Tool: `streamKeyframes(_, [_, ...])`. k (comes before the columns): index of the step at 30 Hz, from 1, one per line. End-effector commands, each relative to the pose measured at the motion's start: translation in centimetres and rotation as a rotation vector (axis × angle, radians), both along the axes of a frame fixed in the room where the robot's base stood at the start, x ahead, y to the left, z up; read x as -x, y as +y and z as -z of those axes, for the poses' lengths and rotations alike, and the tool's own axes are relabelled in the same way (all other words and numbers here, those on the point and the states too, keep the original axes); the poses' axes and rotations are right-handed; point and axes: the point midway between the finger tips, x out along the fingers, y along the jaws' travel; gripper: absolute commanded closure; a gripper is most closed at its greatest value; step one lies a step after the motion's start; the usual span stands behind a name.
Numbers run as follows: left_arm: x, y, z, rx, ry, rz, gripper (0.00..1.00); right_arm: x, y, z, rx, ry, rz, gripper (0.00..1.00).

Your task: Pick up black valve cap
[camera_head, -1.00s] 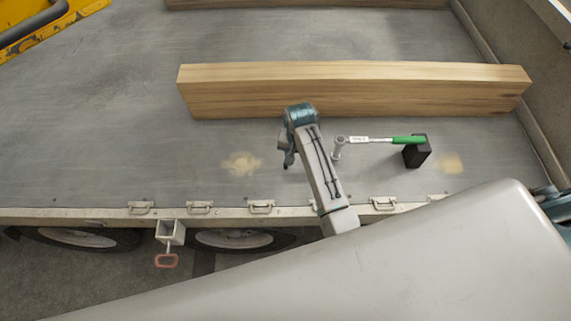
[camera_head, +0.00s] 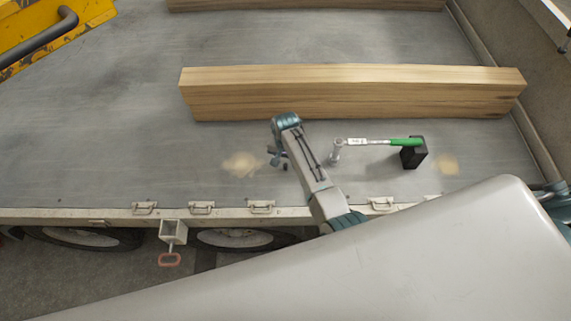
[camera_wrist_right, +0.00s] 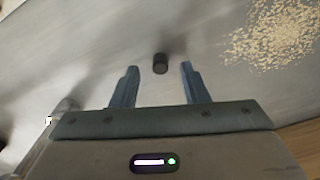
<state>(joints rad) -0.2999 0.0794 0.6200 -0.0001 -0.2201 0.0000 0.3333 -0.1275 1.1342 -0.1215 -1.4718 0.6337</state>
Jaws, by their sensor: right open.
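The black valve cap (camera_wrist_right: 160,63) is a small dark cylinder on the grey trailer bed. In the right wrist view it lies between the tips of my right gripper (camera_wrist_right: 158,70) and slightly beyond them. The gripper's two blue fingers are apart with clear space on both sides of the cap, and hold nothing. In the head view my right gripper (camera_head: 278,158) is low over the bed, left of the wrench; I cannot clearly tell the cap from the gripper there. My left gripper is not in view.
A green-handled wrench (camera_head: 375,142) lies right of my arm, its handle against a black block (camera_head: 414,153). A long wooden beam (camera_head: 350,98) lies behind. A sandy patch (camera_head: 241,164) is left of the gripper. The trailer edge (camera_head: 110,214) has several latches.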

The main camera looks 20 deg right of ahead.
Motion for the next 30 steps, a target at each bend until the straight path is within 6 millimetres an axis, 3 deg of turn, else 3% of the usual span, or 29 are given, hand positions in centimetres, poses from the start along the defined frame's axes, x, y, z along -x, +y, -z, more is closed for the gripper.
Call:
streamKeyframes(6, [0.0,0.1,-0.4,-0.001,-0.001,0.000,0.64,0.0,0.0,1.9,0.000,-0.001,0.000,0.59])
streamKeyframes(13, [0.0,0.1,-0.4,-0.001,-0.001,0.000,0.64,0.0,0.0,2.1,0.000,-0.001,0.000,0.59])
streamKeyframes(14, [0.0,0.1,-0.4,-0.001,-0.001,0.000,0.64,0.0,0.0,2.1,0.000,-0.001,0.000,0.61])
streamKeyframes(20, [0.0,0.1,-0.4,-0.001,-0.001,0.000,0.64,0.0,0.0,2.1,0.000,-0.001,0.000,1.00])
streamKeyframes(30, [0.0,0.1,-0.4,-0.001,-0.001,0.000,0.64,0.0,0.0,2.1,0.000,-0.001,0.000,1.00])
